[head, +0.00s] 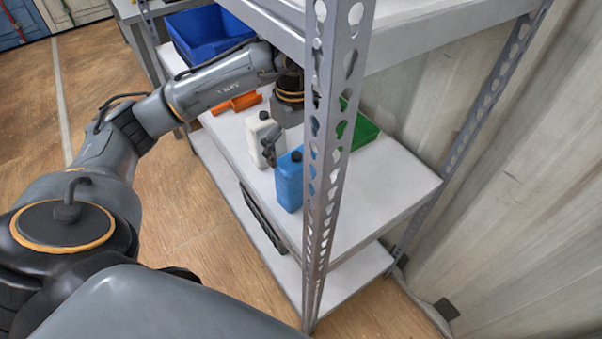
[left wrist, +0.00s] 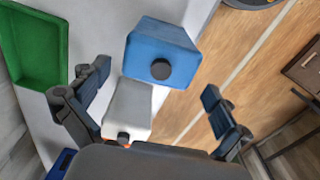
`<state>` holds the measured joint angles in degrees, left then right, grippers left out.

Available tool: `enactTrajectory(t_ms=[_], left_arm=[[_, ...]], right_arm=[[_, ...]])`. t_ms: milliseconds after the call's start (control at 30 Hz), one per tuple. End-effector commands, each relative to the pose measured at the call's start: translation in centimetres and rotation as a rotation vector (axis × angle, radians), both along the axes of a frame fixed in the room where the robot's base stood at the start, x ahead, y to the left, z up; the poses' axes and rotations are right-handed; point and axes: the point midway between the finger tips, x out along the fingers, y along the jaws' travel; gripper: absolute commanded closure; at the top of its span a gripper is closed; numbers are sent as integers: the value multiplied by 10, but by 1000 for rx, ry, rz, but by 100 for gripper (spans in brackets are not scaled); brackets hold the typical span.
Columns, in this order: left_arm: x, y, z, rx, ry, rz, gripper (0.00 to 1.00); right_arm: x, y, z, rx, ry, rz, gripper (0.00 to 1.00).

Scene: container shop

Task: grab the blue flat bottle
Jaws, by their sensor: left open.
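The blue flat bottle (head: 290,182) with a dark cap stands upright on the white shelf (head: 385,185), partly behind the perforated shelf post. A white bottle (head: 257,135) with a dark cap stands beside it, to the left. My left gripper (head: 275,150) is over the shelf close to the two bottles, partly hidden by the post. In the left wrist view the left gripper (left wrist: 152,108) is open with its fingers spread. The blue bottle (left wrist: 160,52) lies ahead of the fingertips there, and the white bottle (left wrist: 128,108) shows between the fingers. My right gripper is not in view.
A green bin (head: 360,132) stands behind the bottles. An orange object (head: 237,103) and a blue bin (head: 207,38) are farther left on the shelf. The grey perforated post (head: 325,150) rises in front of the shelf. The right part of the shelf is clear.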

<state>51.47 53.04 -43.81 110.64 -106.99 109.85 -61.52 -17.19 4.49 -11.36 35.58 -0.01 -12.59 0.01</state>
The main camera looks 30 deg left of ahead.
Motion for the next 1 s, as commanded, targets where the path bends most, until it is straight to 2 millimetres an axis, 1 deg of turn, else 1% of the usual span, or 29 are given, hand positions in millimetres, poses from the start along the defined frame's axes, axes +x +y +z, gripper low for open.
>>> enactTrajectory(t_ms=[33, 133, 267, 400, 533, 633, 833, 867, 900, 967, 1000], left_arm=[[0, 0, -7, 0, 2, 1, 0], [0, 0, -15, -2, 2, 1, 0], [-1, -1, -24, -1, 3, 2, 0], [-4, -3, -45, -2, 6, 1, 0], [-3, -3, -63, -3, 3, 2, 0], [-2, -3, -68, -3, 1, 2, 0], [-2, -3, -69, -3, 0, 2, 0], [-2, -3, -69, -3, 0, 2, 2], [-2, -3, -69, -3, 0, 2, 10], [-2, -3, -69, -3, 0, 2, 22], [-2, -3, -69, -3, 0, 2, 31]], right_arm=[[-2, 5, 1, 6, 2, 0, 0], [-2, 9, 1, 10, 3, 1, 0], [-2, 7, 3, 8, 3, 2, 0], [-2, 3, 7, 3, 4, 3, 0], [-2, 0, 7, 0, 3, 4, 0], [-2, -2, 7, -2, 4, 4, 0], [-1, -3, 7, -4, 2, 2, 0], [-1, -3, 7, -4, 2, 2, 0], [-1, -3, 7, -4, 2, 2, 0], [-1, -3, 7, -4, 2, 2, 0], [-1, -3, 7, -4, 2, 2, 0]])
